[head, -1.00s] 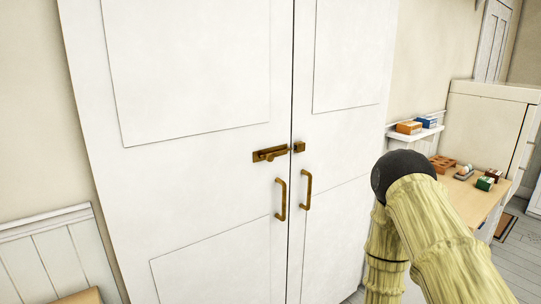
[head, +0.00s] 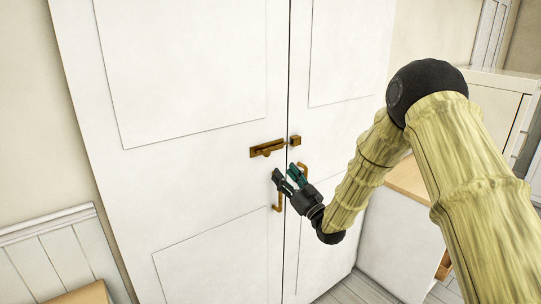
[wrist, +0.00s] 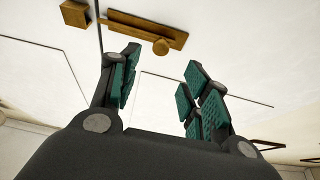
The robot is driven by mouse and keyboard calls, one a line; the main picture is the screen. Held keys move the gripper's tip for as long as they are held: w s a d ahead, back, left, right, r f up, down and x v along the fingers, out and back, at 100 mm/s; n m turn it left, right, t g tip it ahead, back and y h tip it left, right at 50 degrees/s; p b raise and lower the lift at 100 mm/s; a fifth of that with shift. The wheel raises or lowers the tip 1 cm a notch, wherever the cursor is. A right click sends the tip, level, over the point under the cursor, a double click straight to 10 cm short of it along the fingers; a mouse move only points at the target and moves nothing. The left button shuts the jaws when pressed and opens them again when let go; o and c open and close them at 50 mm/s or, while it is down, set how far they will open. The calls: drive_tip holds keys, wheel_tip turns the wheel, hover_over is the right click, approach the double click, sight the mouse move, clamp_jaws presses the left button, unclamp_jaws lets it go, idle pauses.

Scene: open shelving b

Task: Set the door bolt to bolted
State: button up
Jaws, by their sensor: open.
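The brass door bolt (head: 264,149) is on the left door leaf of a white cupboard, close to the seam. Its round knob shows in the wrist view (wrist: 161,47). The brass keeper (head: 295,140) is on the right leaf, and in the wrist view the keeper (wrist: 74,14) is at top left. A gap shows between bolt and keeper at the seam, with no bar seen across it. My gripper (head: 284,172) is open and empty, just below the bolt and in front of the door handles. In the wrist view its fingers (wrist: 158,85) are apart, short of the knob.
The left brass handle (head: 279,207) and the right handle (head: 303,167) are partly hidden behind my gripper. White panelling (head: 40,255) stands at lower left. A wooden worktop (head: 408,180) is behind my arm at the right. The door face above the bolt is clear.

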sight(268, 154)
drive_tip(key=p+x, duration=0.3)
drive_tip(key=x, duration=0.5)
drive_tip(key=shift+s+r, duration=0.1)
drive_tip(key=shift+w+a+r+p, duration=0.15)
drive_tip(key=shift+w+a+p, duration=0.25)
drive_tip(key=shift+w, duration=0.2)
clamp_jaws()
